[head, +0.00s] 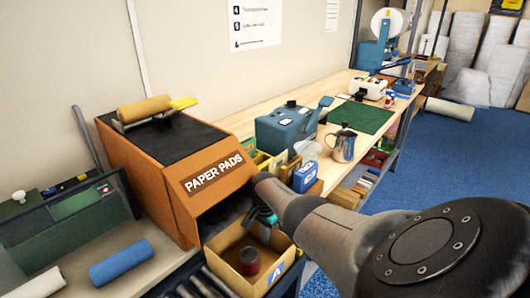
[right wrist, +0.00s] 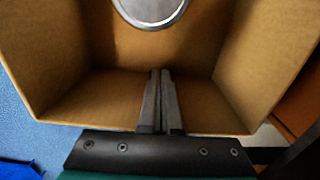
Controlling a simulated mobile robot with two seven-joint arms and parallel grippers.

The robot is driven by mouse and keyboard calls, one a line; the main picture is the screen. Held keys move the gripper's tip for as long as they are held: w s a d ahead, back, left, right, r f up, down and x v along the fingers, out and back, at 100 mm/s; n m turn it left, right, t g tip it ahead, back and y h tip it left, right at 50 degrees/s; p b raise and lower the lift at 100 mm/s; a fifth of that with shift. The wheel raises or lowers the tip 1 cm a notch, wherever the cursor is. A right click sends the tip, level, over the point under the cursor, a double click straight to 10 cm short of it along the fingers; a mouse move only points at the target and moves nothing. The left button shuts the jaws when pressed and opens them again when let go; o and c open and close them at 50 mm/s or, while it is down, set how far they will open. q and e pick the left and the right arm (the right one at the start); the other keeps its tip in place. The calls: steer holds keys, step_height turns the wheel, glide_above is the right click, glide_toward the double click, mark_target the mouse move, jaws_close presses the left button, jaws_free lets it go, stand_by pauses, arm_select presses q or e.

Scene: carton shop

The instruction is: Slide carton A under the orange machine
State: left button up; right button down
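Carton A (head: 223,275) is an open brown box with a blue A label (head: 278,268), just in front of the orange machine (head: 168,203) marked PAPER PADS, near its dark opening. A dark red can (head: 249,262) stands inside; its silver top (right wrist: 152,8) shows in the right wrist view. My right gripper (head: 265,222) is over the carton's far side. In the right wrist view its two fingers (right wrist: 161,85) are together with nothing seen between them, reaching past one wall's rim into the carton (right wrist: 90,100). Whether they touch the carton is unclear. My left gripper is out of view.
Metal rollers (head: 208,284) lie beside the carton. A blue roll (head: 123,262) lies on the bench at left. Beyond the machine, the wooden bench holds a teal device (head: 284,130), a metal jug (head: 342,146) and small boxes. Blue floor (head: 440,160) is open at right.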

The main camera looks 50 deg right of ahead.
step_height(320, 180, up, 7)
steer(key=p, duration=0.4)
steer(key=shift+f+p, duration=0.15)
steer(key=shift+p, duration=0.15)
